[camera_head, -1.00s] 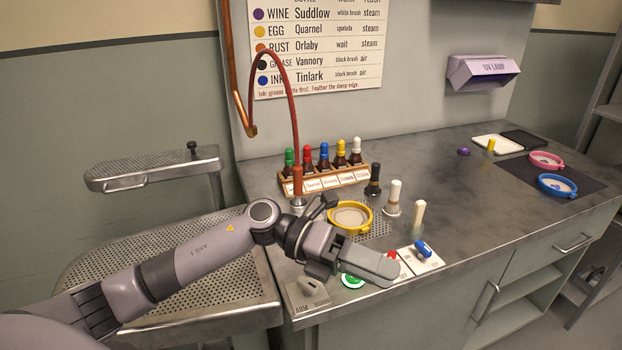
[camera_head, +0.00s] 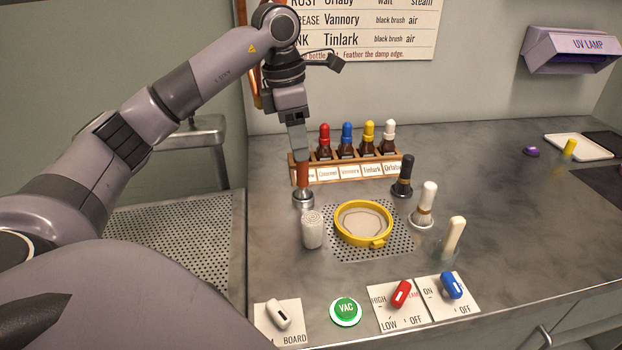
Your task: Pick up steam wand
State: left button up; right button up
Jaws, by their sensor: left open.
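The steam wand (camera_head: 303,178) stands upright in a round metal holder at the left end of the bottle rack, its red-brown grip showing. Its upper part and hose are hidden behind my left gripper (camera_head: 300,155). My left gripper points down from above, with its fingers at the top of the wand's grip. It is open, though the fingers overlap in this view. I cannot tell whether they touch the wand. My right gripper is not in view.
The bottle rack (camera_head: 345,169) is just right of the wand. A white cylinder (camera_head: 312,230), a yellow ring (camera_head: 364,241) and upright brushes (camera_head: 424,205) stand in front and to the right. Switches line the front edge. The counter's right middle is clear.

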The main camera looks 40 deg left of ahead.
aim_at(307, 183)
pick_arm(q)
jog(key=f, duration=0.4)
jog(key=w+f, duration=0.1)
jog(key=f, duration=0.2)
jog(key=shift+d, duration=0.3)
grip_shut()
